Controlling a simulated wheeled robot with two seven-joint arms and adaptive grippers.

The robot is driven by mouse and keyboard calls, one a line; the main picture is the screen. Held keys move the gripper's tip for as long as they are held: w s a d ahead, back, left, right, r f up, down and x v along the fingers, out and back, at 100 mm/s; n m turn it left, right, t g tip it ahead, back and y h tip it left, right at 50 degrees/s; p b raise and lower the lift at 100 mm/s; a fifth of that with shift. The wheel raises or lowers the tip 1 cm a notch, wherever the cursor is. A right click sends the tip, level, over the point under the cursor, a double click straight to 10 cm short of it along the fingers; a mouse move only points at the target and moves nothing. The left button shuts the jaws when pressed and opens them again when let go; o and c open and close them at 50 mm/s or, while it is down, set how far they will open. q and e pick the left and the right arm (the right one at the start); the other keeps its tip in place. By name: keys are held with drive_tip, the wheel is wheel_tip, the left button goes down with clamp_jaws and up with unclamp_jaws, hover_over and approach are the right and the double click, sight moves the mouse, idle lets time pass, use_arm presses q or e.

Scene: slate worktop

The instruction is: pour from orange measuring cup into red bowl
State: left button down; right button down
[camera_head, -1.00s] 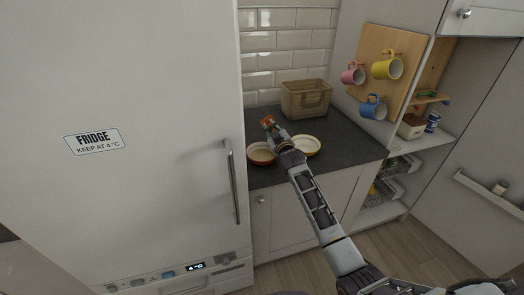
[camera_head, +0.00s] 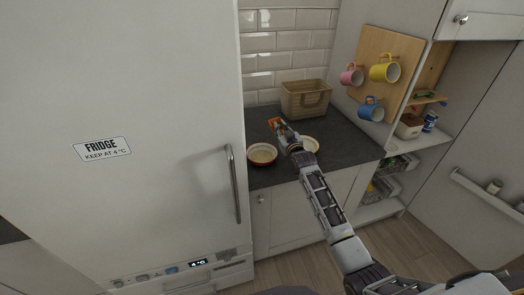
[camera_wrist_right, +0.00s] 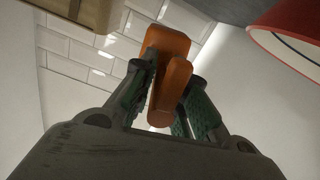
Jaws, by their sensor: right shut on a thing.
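The orange measuring cup (camera_head: 275,122) is held above the slate worktop by my right gripper (camera_head: 280,130). In the right wrist view the fingers (camera_wrist_right: 165,85) are closed on both sides of the orange cup (camera_wrist_right: 172,48). Whether anything is inside the cup cannot be seen. The red bowl (camera_head: 262,154), pale inside, stands upright near the worktop's front edge, to the left of and nearer than the gripper. Its red side also shows at the upper right of the right wrist view (camera_wrist_right: 295,30). My left gripper is not in view.
A yellow-rimmed bowl (camera_head: 312,145) stands right of the red bowl, partly behind my right arm. A woven basket (camera_head: 304,99) stands at the back. The fridge (camera_head: 150,130) bounds the worktop's left. Free worktop (camera_head: 350,145) lies to the right.

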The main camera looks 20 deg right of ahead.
drive_tip(key=shift+s+d+p, duration=0.15)
drive_tip(key=shift+s+p, duration=0.15)
drive_tip(key=shift+s, duration=0.3)
drive_tip(key=shift+s+d+f+m+p, duration=0.15)
drive_tip(key=shift+s+p, duration=0.1)
drive_tip(key=shift+s, duration=0.2)
drive_tip(key=shift+s+d+f+m+p, duration=0.1)
drive_tip(key=shift+s+m+p, duration=0.15)
drive_tip(key=shift+s, duration=0.2)
drive_tip(key=shift+s+d+f+m+p, duration=0.1)
drive_tip(key=shift+s+p, duration=0.15)
drive_tip(key=shift+s, duration=0.2)
drive_tip(key=shift+s+d+f+m+p, duration=0.15)
drive_tip(key=shift+s+p, duration=0.1)
drive_tip(key=shift+s, duration=0.3)
drive_tip(key=shift+s+d+f+m+p, duration=0.1)
drive_tip(key=shift+s+f+p, duration=0.1)
drive_tip(key=shift+s, duration=0.3)
drive_tip(key=shift+s+d+f+m+p, duration=0.15)
drive_tip(key=shift+s+p, duration=0.1)
drive_tip(key=shift+s, duration=0.3)
